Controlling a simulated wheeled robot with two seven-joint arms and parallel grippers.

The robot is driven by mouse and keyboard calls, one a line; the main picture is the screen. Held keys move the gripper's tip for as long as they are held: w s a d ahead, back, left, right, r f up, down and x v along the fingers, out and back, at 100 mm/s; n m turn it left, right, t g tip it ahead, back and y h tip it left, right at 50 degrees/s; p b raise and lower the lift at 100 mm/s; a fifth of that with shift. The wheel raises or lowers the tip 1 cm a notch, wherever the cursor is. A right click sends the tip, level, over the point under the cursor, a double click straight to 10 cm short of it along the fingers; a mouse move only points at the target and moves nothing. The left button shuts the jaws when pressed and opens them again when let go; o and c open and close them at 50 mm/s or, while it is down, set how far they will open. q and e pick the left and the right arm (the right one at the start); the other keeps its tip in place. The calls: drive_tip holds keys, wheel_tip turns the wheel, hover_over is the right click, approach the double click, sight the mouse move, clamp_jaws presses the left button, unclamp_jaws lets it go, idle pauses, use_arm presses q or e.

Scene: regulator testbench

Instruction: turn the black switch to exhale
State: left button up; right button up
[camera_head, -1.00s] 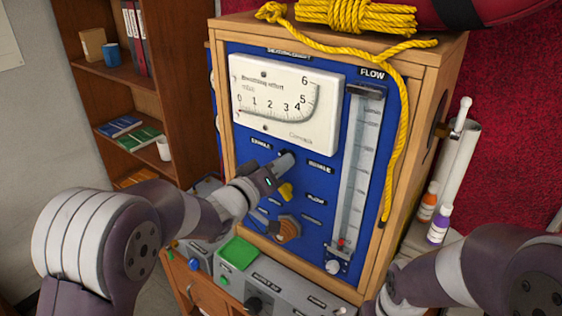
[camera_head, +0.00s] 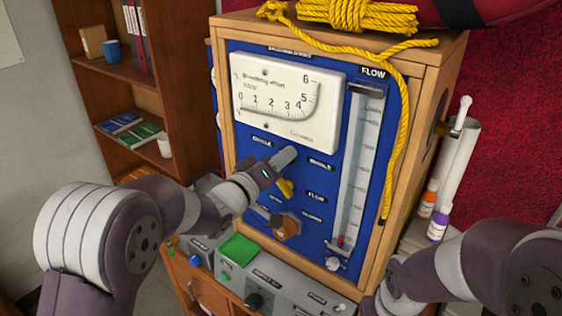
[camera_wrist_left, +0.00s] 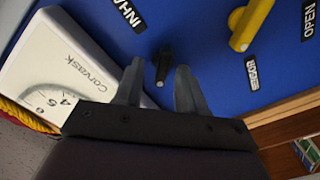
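The black switch (camera_wrist_left: 162,66) shows in the left wrist view on the blue panel, between the two fingers of my left gripper (camera_wrist_left: 157,72). The fingers are apart, with blue panel visible on both sides of the switch. In the head view my left gripper (camera_head: 284,158) reaches the panel below the white gauge and hides the switch. My right arm shows at lower right, but its gripper is out of view.
A yellow knob (camera_head: 286,188) sits just below my left gripper. The white gauge (camera_head: 288,100) is above it, and the flow tube (camera_head: 357,170) stands to the right. Yellow rope (camera_head: 396,130) hangs down the cabinet's right side. A grey box with a green pad (camera_head: 239,250) lies below.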

use_arm(q)
drive_tip(key=shift+a+f, duration=0.1)
drive_tip(key=b+v, duration=0.5)
drive_tip(key=v, duration=0.7)
drive_tip(key=shift+s+a, duration=0.2)
drive_tip(key=shift+s, duration=0.1)
